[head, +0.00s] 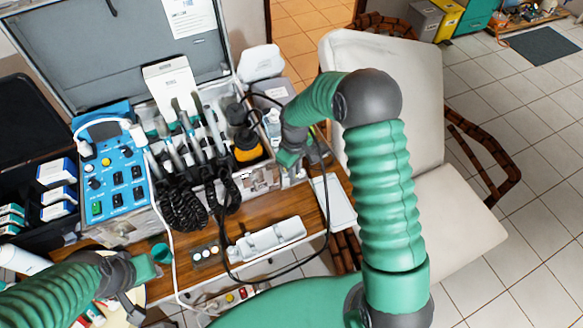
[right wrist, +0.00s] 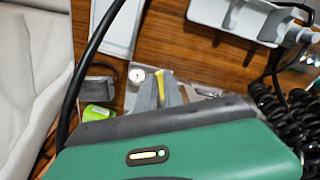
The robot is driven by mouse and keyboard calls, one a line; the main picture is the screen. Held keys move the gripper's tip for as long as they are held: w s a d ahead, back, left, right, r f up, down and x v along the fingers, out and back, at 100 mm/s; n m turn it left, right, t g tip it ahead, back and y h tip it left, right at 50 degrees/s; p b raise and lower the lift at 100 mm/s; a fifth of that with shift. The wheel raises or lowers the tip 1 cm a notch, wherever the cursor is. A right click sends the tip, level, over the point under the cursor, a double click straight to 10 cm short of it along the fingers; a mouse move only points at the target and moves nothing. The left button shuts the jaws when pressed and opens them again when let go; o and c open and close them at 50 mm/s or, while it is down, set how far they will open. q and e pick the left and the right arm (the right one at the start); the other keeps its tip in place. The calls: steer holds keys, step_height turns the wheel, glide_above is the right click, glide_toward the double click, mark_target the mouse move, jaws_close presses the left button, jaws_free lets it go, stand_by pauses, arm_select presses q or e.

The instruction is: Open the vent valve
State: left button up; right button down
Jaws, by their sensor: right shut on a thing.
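My right gripper (head: 290,165) reaches down beside the right end of the open dental case (head: 262,178). In the right wrist view its grey fingers (right wrist: 170,92) are closed around a small yellow piece (right wrist: 159,84), which looks like the vent valve's handle. The fingers hide most of it. A round white gauge (right wrist: 137,75) sits just left of the fingers. In the head view the valve is hidden by my gripper and arm. My left gripper (head: 142,289) is at the lower left, its fingers apart and empty, near a small green cup (head: 160,253).
The case holds a blue control panel (head: 115,170) and several handpieces with coiled black hoses (head: 182,200). A white holder (head: 266,240) lies on the wooden table. A black cable (right wrist: 85,75) runs close to my right gripper. A pale chair (head: 455,210) stands at right.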

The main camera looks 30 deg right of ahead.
steer(key=shift+w+d+n+p, duration=0.45)
steer(key=shift+n+p, duration=0.35)
steer(key=shift+n, duration=0.95)
steer(key=shift+w+d+n+p, duration=0.45)
steer(key=shift+n+p, duration=0.35)
steer(key=shift+n, duration=1)
steer(key=shift+w+d+n+p, duration=0.3)
steer(key=shift+w+n+p, duration=0.35)
steer(key=shift+n, duration=1.1)
steer(key=shift+s, duration=0.15)
steer(key=c, duration=1.5)
jaws_free()
steer(key=shift+o, duration=0.2)
step_height(320, 180, up, 17)
steer(key=shift+f+b, duration=0.2)
steer(key=shift+b, duration=0.1)
